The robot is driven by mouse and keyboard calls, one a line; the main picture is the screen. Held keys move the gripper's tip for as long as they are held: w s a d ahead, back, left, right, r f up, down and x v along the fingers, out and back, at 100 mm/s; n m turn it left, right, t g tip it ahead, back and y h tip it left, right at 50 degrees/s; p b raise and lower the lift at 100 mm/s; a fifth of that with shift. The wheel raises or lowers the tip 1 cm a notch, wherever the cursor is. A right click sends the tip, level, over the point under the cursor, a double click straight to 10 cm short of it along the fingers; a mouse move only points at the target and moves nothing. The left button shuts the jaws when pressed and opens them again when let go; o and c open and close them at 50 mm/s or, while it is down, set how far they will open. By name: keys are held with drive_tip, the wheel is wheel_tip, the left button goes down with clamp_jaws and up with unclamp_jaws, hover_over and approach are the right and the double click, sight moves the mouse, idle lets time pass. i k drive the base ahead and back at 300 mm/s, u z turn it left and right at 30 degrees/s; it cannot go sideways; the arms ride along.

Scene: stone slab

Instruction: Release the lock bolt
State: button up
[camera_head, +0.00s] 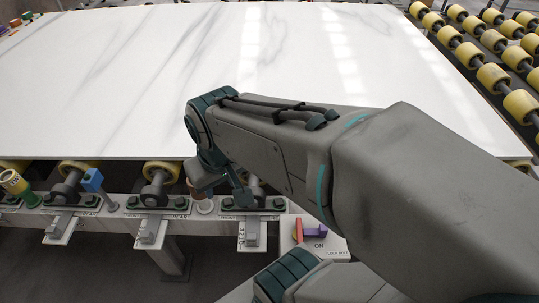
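The lock bolt control (313,232) shows in the head view as a purple lever with an orange-red part at its left. It sits on a pale plate (330,246) marked "ON" and "LOCK BOLT", on the front rail right of centre. My gripper (220,190) is low over the front rail, up and left of the lever and apart from it. My own wrist and arm hide much of the gripper, and its opening does not show clearly. A copper-coloured post (201,194) stands close beside it; I cannot tell whether they touch.
A large white stone slab (110,70) lies on yellow rollers behind the rail. More rollers (490,75) fill the right. A blue-topped post (92,181), a green-and-yellow piece (18,186) and several metal brackets (151,231) line the front rail. My arm covers the right middle.

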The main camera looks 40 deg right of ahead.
sight(321, 232)
drive_tip(key=z, duration=1.25)
drive_tip(key=k, duration=0.75)
drive_tip(key=z, duration=0.55)
drive_tip(key=i, duration=0.5)
drive_tip(key=u, duration=0.05)
